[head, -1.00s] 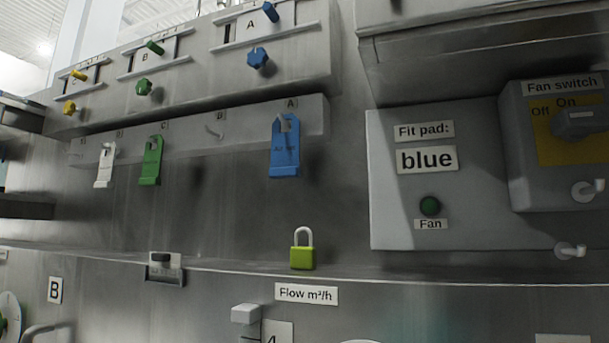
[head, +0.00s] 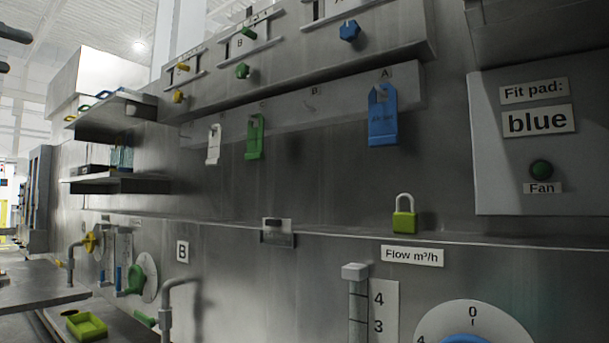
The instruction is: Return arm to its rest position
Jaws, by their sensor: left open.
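My left gripper (head: 10,51) shows only at the upper left edge of the head view. Its two dark fingertips poke in one above the other with a gap between them, so it is open and nothing shows between them. The rest of that arm is out of the picture. It appears well apart from the hanging tags and knobs on the machine. My right gripper is not in view.
Blue (head: 383,115), green (head: 255,136) and white (head: 213,145) tags hang on the steel panel. A green padlock (head: 404,214) stands on the ledge. Dark shelves (head: 118,186) jut out at left. A green tray (head: 86,326) lies lower left, near pipes and valves.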

